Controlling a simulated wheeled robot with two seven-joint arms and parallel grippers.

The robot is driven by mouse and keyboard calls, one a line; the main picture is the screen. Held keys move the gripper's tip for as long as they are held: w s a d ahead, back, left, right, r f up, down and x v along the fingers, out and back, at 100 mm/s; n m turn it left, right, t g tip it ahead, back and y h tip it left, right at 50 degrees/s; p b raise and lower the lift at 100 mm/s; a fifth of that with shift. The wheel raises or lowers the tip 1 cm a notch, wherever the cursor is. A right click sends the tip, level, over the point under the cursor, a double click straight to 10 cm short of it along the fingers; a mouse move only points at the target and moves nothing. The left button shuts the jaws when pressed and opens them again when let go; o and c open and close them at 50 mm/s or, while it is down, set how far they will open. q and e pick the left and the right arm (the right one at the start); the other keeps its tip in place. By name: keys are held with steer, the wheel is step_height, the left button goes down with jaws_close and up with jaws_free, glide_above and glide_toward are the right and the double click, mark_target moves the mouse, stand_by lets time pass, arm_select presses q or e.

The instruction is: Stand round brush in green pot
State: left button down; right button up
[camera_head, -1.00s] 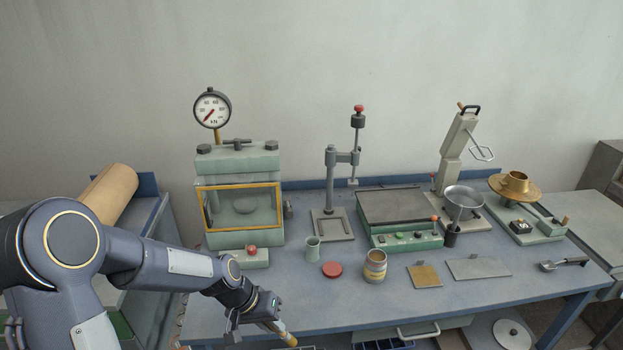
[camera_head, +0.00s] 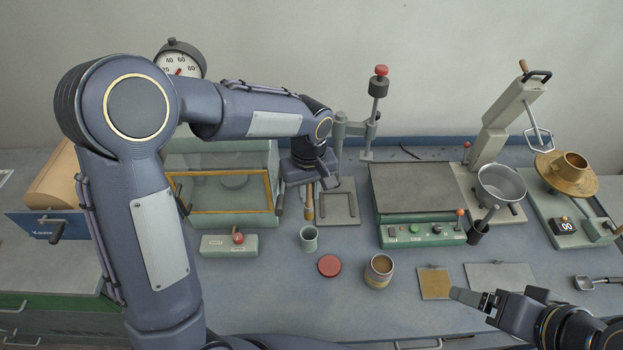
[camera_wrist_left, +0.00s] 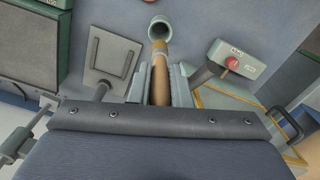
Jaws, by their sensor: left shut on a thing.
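The round brush (camera_head: 309,207) has a brown wooden body and hangs roughly upright from my left gripper (camera_head: 309,186), which is shut on it. Its lower end is above and slightly behind the small green pot (camera_head: 309,241) in the head view. In the left wrist view the brush (camera_wrist_left: 160,82) lies between the two fingers (camera_wrist_left: 160,88), its far end close to the pot's rim (camera_wrist_left: 160,20). The pot stands upright on the bench; its opening looks empty. My right gripper (camera_head: 474,299) is at the lower right, and its finger gap is unclear.
A red lid (camera_head: 329,266) and a banded jar (camera_head: 379,272) stand near the pot. A small stand (camera_head: 338,204) is behind it, and a control box with a red knob (camera_head: 229,245) is to its left. A dark cup (camera_head: 478,235) holds a tool.

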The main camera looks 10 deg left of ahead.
mark_target(309, 219)
arm_select(q)
steer(key=shift+s+f+b, duration=0.15)
steer(key=shift+f+b, duration=0.15)
steer(key=shift+f, duration=0.2)
steer(key=shift+f+b, duration=0.5)
steer(key=shift+f, duration=0.2)
steer(key=shift+f+b, duration=1.4)
steer(key=shift+f, duration=0.6)
steer(key=shift+f+b, duration=2.3)
steer(key=shift+f, duration=0.4)
steer(key=c, duration=1.3)
jaws_free()
steer(key=shift+o, duration=0.2)
